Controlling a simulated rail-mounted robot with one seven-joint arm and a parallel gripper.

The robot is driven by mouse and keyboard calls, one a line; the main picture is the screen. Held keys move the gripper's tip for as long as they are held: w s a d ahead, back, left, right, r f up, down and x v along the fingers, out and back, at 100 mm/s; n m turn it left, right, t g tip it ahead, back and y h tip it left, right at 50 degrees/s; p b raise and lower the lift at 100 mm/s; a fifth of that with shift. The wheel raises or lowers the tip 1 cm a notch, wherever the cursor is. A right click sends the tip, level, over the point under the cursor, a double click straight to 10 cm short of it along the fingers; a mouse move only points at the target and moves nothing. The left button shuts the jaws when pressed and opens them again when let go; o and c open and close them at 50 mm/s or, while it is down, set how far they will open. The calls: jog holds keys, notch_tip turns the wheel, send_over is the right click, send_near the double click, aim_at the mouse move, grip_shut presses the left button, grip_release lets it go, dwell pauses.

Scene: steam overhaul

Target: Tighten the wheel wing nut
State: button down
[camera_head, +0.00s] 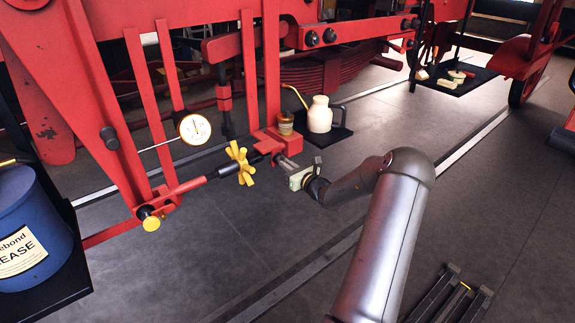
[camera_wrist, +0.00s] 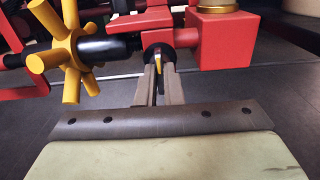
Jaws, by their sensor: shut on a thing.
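A yellow star-shaped handwheel (camera_head: 240,163) with several spokes sits on the black and red rod at the centre. It also shows at the upper left of the wrist view (camera_wrist: 68,48). My gripper (camera_head: 281,160) is to the right of it, apart from it, and points at the red block on the rod's end. In the wrist view my gripper (camera_wrist: 159,76) is shut on a thin yellow part (camera_wrist: 157,66) in front of a dark round fitting. This part seems to be the wing nut; its shape is mostly hidden by the fingers.
The red block (camera_wrist: 225,40) is close to the right of the fingers. A brass pot (camera_head: 285,123), a cream oil can (camera_head: 319,115) and a white dial gauge (camera_head: 195,129) are nearby. A blue grease tub (camera_head: 30,225) stands at left.

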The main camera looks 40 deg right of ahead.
jog(key=c, duration=1.6)
grip_release()
jog(key=shift+o, duration=0.2)
jog(key=s+b, duration=0.1)
jog(key=s, duration=1.6)
jog(key=shift+s, duration=0.25)
